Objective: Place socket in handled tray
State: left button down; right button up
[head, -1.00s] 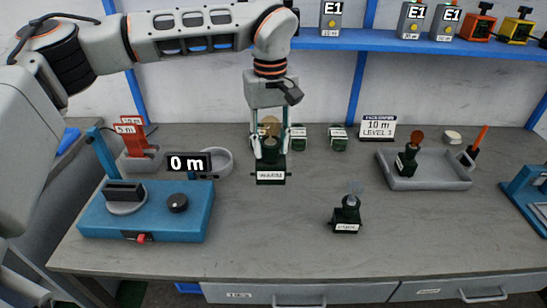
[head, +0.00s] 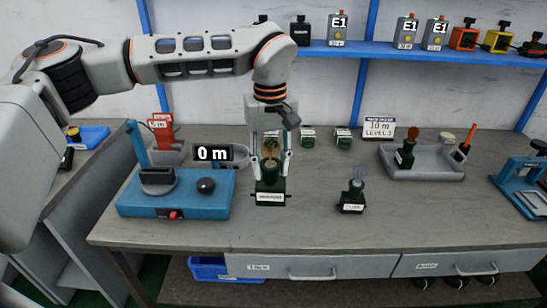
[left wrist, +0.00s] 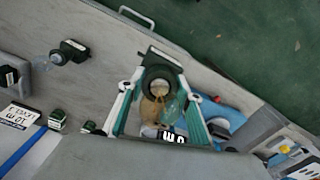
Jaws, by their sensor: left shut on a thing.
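My left gripper (head: 271,172) is shut on a dark green socket (head: 270,192) with a white label, above or at the bench left of centre; I cannot tell whether it touches the bench. In the left wrist view the held socket (left wrist: 161,72) shows as a dark ring between the fingertips. A grey tray (head: 428,173) stands at the right of the bench, with a dark socket with a brown top (head: 405,153) in its left part. Another dark socket with a clear top (head: 352,197) stands on the bench between my gripper and the tray. My right gripper is not in view.
A blue machine (head: 190,205) stands at the left, with a "0 m" display (head: 213,153) behind it. Small green blocks (head: 343,137) and a "10 m" sign (head: 379,128) stand at the back. A blue device (head: 525,185) is at the right edge. The middle front is clear.

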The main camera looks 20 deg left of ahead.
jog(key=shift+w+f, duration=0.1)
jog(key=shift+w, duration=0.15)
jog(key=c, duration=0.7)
pick_arm(q)
jog(key=s+a+f+m, duration=0.3)
jog(key=s+f, duration=0.3)
jog(key=f, duration=0.6)
jog(key=s+a+f+m, duration=0.3)
jog(key=s+f, duration=0.3)
jog(key=f, duration=0.6)
jog(key=shift+s+a+f, duration=0.35)
jog(key=shift+a, duration=0.2)
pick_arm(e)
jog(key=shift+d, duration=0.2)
